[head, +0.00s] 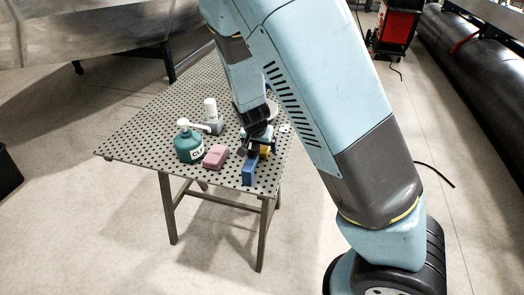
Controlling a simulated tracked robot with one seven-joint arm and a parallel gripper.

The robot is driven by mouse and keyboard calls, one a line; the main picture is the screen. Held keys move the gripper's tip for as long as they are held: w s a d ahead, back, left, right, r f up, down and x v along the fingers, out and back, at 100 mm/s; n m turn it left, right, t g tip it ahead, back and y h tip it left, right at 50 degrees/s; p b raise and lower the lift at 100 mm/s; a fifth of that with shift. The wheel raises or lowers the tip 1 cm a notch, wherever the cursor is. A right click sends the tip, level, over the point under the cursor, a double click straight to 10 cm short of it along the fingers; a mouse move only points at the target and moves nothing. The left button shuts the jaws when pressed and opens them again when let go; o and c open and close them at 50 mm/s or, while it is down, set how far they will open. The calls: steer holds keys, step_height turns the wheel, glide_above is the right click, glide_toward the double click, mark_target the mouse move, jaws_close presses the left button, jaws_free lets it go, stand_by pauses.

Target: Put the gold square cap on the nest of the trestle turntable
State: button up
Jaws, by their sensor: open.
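My gripper (254,150) is open and low over the right part of the perforated trestle table (140,137). A small gold piece (264,151), probably the gold square cap, shows right beside the fingers. Part of it is hidden by the gripper, and I cannot tell whether the fingers touch it. A pale round edge (272,108) shows behind my wrist. It may be the turntable, but my arm hides most of it and no nest can be made out.
A blue block (249,172) stands just in front of my gripper. A pink block (215,156), a green pump bottle (189,146) and a white-capped bottle (211,112) stand to the left. The table's left part is clear. A red machine (395,28) stands beyond.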

steer(key=shift+w+f, duration=0.15)
steer(key=shift+f, duration=0.25)
steer(key=c, duration=1.4)
steer(key=shift+r, duration=0.15)
steer(key=shift+r, duration=0.3)
step_height(320, 180, up, 2)
steer(key=shift+r, duration=0.2)
steer(key=shift+s+d+r, duration=1.3)
steer(key=shift+s+r, duration=0.3)
steer(key=shift+s, duration=0.3)
steer(key=shift+s+d+r, duration=1.35)
steer(key=shift+s+r, duration=0.25)
steer(key=shift+s, duration=0.25)
steer(key=shift+s+d+r, duration=1.3)
steer(key=shift+s+r, duration=0.3)
steer(key=shift+s, duration=0.3)
